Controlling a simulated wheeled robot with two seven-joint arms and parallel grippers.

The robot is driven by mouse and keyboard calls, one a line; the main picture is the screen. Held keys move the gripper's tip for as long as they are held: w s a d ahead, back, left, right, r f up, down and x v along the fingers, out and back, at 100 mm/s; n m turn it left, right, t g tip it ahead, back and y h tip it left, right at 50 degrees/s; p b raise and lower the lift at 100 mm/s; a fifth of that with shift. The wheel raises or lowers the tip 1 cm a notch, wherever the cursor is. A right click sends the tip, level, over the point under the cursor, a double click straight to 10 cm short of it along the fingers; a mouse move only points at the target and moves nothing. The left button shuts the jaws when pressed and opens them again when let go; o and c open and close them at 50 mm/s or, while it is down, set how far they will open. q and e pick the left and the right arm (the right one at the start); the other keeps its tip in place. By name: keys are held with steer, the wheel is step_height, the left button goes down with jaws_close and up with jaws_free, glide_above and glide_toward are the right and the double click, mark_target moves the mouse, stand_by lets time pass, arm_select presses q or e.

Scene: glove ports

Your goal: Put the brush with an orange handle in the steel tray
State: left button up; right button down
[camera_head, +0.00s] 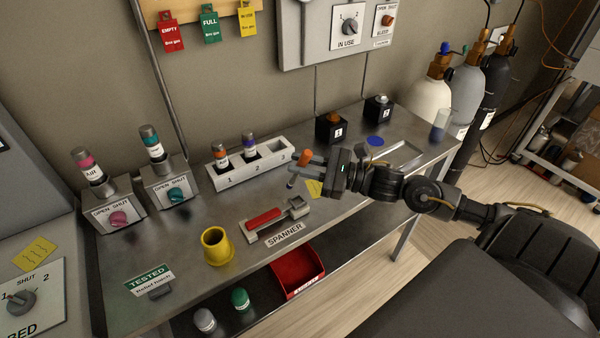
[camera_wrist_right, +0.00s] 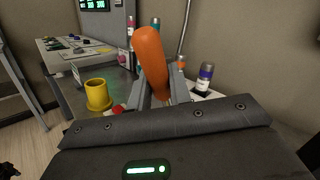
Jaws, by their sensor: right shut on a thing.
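My right gripper (camera_head: 305,172) is shut on the brush with an orange handle (camera_head: 304,158) above the bench, in front of the white numbered rack. In the right wrist view the orange handle (camera_wrist_right: 150,52) sticks up between the two fingers (camera_wrist_right: 161,88), and the brush's lower end is hidden. What looks like the steel tray (camera_head: 414,147) lies flat on the bench to the right, partly hidden behind my right arm. The brush is apart from it. My left gripper is in neither view.
The white rack (camera_head: 275,166) holds two bottles. A yellow cup (camera_head: 216,246) and a spanner in a holder (camera_head: 277,219) stand nearer the front. A blue disc (camera_head: 376,141) and a clear beaker (camera_head: 440,124) are near the tray. Two black boxes (camera_head: 331,127) (camera_head: 378,108) stand at the back.

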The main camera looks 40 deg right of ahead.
steer(key=shift+w+a+f, duration=0.1)
steer(key=shift+w+f, duration=0.05)
step_height(320, 180, down, 3)
steer(key=shift+w+p, duration=0.15)
steer(key=shift+p, duration=0.85)
steer(key=shift+a+f, duration=0.1)
steer(key=shift+f, duration=0.2)
